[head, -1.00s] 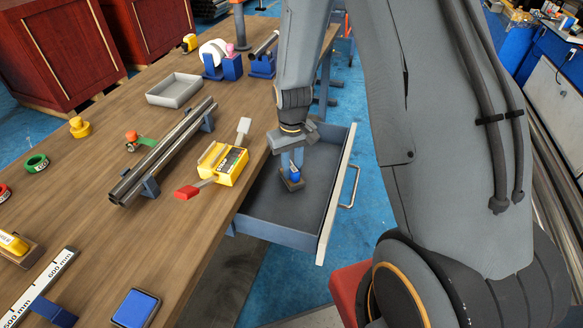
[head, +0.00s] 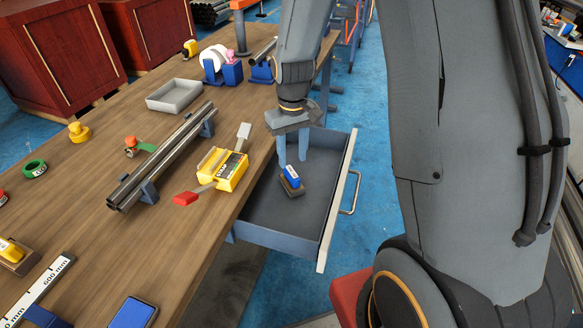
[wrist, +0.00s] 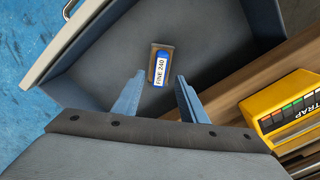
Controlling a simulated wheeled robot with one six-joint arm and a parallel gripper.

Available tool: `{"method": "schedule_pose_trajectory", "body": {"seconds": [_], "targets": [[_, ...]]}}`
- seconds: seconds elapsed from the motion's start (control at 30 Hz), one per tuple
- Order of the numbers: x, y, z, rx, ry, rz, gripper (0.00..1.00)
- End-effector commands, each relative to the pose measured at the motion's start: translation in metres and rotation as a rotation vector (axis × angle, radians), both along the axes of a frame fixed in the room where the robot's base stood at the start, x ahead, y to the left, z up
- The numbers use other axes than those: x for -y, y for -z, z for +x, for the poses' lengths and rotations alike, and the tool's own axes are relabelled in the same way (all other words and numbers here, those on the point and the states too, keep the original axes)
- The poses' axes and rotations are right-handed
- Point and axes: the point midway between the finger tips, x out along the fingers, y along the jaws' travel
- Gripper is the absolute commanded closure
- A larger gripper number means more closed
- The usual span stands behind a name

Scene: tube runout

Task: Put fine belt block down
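The fine belt block (head: 291,178) is a small block with a blue top and a brownish base. It lies on the floor of the open drawer (head: 262,231). In the wrist view the block (wrist: 160,68) shows a white label reading "FINE 240". My gripper (head: 292,156) is above the drawer, just behind the block in the head view. In the wrist view its two blue-grey fingers (wrist: 157,92) are spread apart with nothing between them, and the block lies beyond their tips.
The drawer's front panel and handle (head: 352,192) stand out from the workbench. A yellow strapping tool (head: 224,170) with a red handle is near the bench edge, left of the drawer. Metal tubes (head: 165,160) and a grey tray (head: 175,93) are farther left.

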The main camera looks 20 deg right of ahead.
Motion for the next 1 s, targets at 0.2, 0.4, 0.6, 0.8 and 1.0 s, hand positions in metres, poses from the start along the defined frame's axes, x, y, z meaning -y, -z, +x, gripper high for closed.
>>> {"method": "schedule_pose_trajectory", "body": {"seconds": [0.2, 0.4, 0.6, 0.8, 1.0], "targets": [[0.0, -0.033, 0.001, 0.003, 0.0, 0.0, 0.61], [0.0, -0.048, -0.004, 0.001, 0.004, 0.0, 0.61], [0.0, -0.068, -0.06, 0.008, 0.055, 0.001, 0.61], [0.0, -0.08, -0.134, 0.017, 0.123, 0.004, 0.61], [-0.002, -0.081, -0.17, 0.021, 0.157, 0.004, 0.61]]}}
